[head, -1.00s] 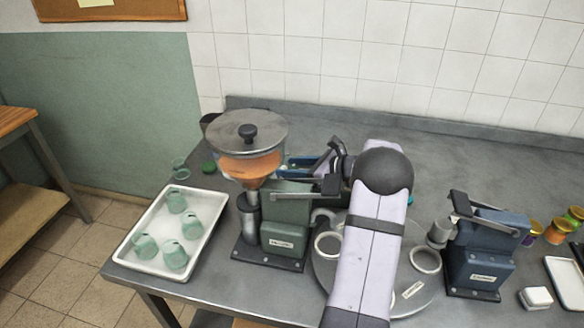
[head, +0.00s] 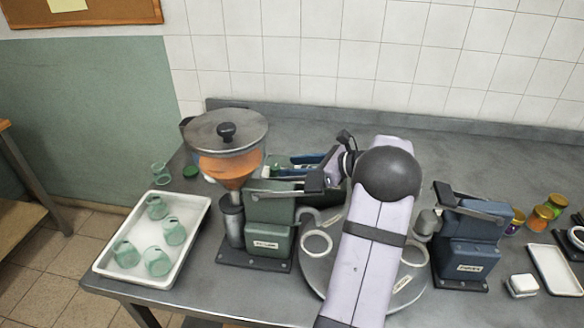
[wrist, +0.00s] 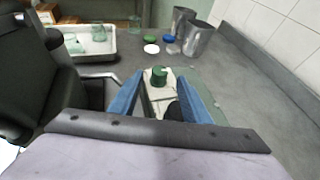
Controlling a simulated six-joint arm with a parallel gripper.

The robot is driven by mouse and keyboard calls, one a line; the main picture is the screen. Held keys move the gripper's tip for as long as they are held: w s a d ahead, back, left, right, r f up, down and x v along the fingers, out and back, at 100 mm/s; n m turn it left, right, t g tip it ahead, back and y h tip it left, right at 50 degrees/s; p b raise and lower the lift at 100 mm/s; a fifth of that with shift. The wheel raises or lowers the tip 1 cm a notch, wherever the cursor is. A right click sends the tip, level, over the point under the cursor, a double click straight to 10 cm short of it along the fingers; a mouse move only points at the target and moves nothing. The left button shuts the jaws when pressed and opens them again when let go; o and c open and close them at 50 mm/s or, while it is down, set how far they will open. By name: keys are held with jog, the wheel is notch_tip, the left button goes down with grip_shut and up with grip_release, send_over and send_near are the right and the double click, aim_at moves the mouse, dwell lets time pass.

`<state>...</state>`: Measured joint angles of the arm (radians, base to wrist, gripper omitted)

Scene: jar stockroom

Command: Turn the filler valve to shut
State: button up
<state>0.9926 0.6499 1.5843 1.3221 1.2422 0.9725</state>
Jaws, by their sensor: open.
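The filler (head: 270,228) is a green machine near the table's left end. Its lidded glass hopper (head: 228,155) holds orange contents. A grey lever with a dark end (head: 292,187) lies across its top. I cannot tell for sure which part is the valve. My gripper (head: 293,162) is behind the filler, right of the hopper, its blue fingers pointing left and partly hidden. In the wrist view my gripper (wrist: 163,95) is open. A green round cap (wrist: 159,76) on a pale block shows between and beyond the fingers, and no contact is visible.
A white tray (head: 103,258) with several green glass jars stands left of the filler. A round turntable (head: 312,272) is to the right, partly behind my arm. A blue machine (head: 470,240) stands farther right.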

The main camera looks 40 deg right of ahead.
jog(key=shift+a+r+n+g+p, duration=0.1)
jog(key=shift+a+n+g+p, duration=0.2)
jog(key=shift+n, duration=0.3)
jog(key=shift+a+r+n+g+p, duration=0.1)
jog(key=shift+a+n+g+p, duration=0.1)
jog(key=shift+n+p, duration=0.3)
jog(key=a+n+g+p, duration=0.2)
jog(key=n, duration=0.3)
jog(key=n+g+h+p, duration=0.55)
jog(key=n+p, duration=0.35)
jog(key=n, duration=1.5)
send_near(275, 167)
jog(key=f, duration=0.1)
jog(key=shift+t, duration=0.45)
jog(key=shift+s+p+x, duration=0.2)
jog(key=shift+p+x, duration=1.1)
jog(key=shift+x, duration=2.4)
jog(key=shift+f, duration=0.1)
jog(key=c, duration=1)
